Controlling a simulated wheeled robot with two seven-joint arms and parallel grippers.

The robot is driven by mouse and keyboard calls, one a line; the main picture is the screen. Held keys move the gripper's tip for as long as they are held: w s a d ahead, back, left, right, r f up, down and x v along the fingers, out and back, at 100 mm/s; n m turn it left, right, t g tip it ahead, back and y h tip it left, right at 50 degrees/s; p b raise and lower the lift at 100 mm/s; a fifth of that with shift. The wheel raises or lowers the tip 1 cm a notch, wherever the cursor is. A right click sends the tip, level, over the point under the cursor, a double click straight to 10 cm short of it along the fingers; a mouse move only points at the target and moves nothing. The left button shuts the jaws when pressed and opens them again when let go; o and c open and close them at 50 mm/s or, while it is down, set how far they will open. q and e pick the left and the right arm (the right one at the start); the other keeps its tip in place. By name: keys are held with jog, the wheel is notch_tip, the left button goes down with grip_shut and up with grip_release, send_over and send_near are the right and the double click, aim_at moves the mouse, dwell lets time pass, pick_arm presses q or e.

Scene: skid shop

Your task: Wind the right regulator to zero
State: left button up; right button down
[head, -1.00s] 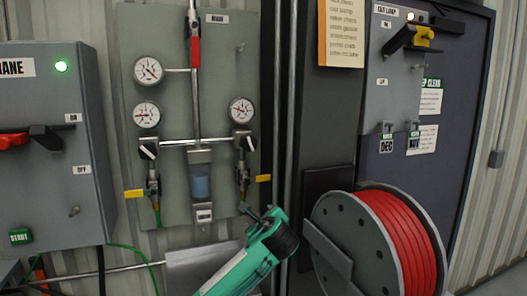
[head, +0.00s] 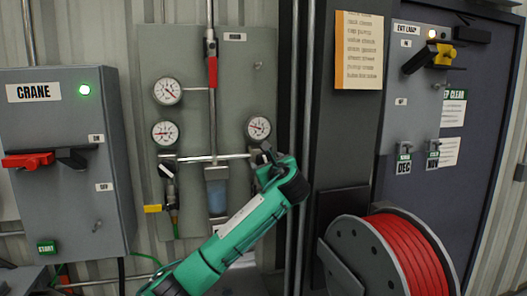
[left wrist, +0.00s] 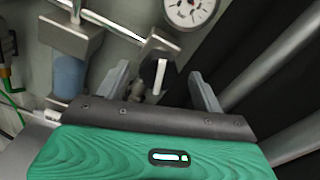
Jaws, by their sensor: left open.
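The right regulator's black knob with a white bar (left wrist: 158,74) shows in the left wrist view between the two grey fingers of my left gripper (left wrist: 161,82). The fingers are open and stand apart from the knob on both sides. In the head view my green left gripper (head: 266,160) covers most of this regulator, just below the right gauge (head: 258,128). That gauge shows partly at the top of the left wrist view (left wrist: 191,8); I cannot read its needle surely. My right gripper is not in view.
The left regulator knob (head: 167,170) sits below two gauges on the same grey panel (head: 243,75). A filter bowl (head: 217,197) hangs between the regulators. A crane box (head: 60,150) stands left; vertical pipes (head: 302,70) and a red hose reel (head: 405,255) are right.

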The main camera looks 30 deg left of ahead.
aim_at(266, 161)
pick_arm(q)
jog(key=p+x, duration=0.1)
jog(key=x, duration=0.3)
jog(key=shift+r+p, duration=0.1)
jog(key=shift+p, duration=0.2)
jog(key=shift+w+a, duration=0.35)
jog(key=c, duration=1)
